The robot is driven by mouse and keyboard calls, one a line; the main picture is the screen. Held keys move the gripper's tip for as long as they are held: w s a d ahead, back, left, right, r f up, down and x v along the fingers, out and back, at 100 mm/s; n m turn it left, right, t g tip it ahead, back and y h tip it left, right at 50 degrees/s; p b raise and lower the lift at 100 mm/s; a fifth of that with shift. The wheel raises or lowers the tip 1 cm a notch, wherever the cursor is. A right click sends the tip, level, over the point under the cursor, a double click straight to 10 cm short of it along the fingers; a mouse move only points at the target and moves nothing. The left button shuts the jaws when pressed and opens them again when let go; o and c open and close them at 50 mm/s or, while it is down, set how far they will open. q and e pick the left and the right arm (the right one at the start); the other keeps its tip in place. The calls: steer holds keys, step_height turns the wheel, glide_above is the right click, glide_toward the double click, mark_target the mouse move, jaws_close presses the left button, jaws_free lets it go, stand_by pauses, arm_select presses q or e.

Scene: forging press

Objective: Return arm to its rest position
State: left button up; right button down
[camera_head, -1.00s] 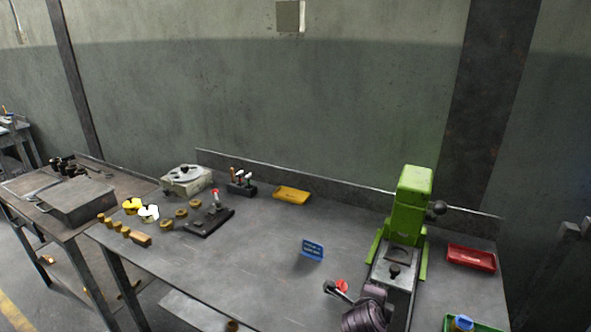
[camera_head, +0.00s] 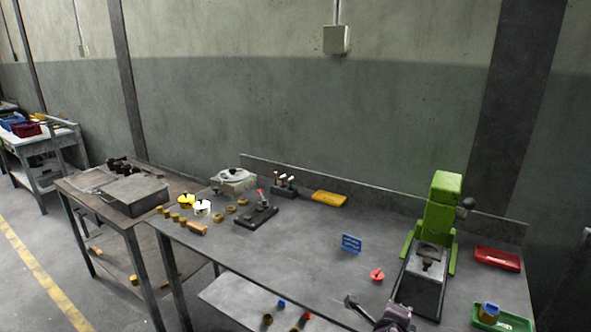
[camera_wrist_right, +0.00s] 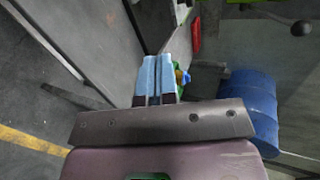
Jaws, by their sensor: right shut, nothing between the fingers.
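My right gripper (camera_wrist_right: 156,75) shows in the right wrist view with its two pale blue fingers together and nothing between them. It is over the floor beside the workbench edge, with the green tray partly hidden behind the fingers. In the head view a dark part of my right arm (camera_head: 393,318) shows at the bottom edge, in front of the green press (camera_head: 441,215); its fingers cannot be made out clearly there. My left gripper is in neither view.
The workbench (camera_head: 300,262) carries a red knob (camera_head: 377,275), a blue sign (camera_head: 351,243), a yellow tray (camera_head: 329,198), a red tray (camera_head: 497,259) and a green tray (camera_head: 518,323). A blue drum (camera_wrist_right: 250,105) stands right of the gripper in the wrist view.

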step_height(320, 180, up, 10)
steer(key=a+n+t+y, duration=0.3)
steer(key=n+t+y, duration=0.2)
steer(key=n+t, duration=0.55)
arm_select(q)
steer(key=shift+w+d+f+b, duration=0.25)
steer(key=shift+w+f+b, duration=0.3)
steer(key=shift+b, duration=0.4)
arm_select(e)
steer(key=s+d+f+n+g, duration=0.2)
steer(key=s+f+n+g, duration=0.1)
steer(key=s+f+n, duration=0.2)
steer(key=s+d+f+n+g, duration=0.3)
steer(key=s+f+n+g, duration=0.1)
steer(key=s+f, duration=0.6)
steer(key=s+d+f+n+g+y, duration=0.1)
steer(key=s+d+f+n+g, duration=0.1)
steer(key=s+f+n, duration=0.4)
steer(key=s+f+g, duration=0.1)
steer(key=s, duration=0.3)
steer(key=shift+s+d+f+g, duration=0.2)
steer(key=shift+s+f+g, duration=0.05)
steer(key=shift+s+g, duration=0.1)
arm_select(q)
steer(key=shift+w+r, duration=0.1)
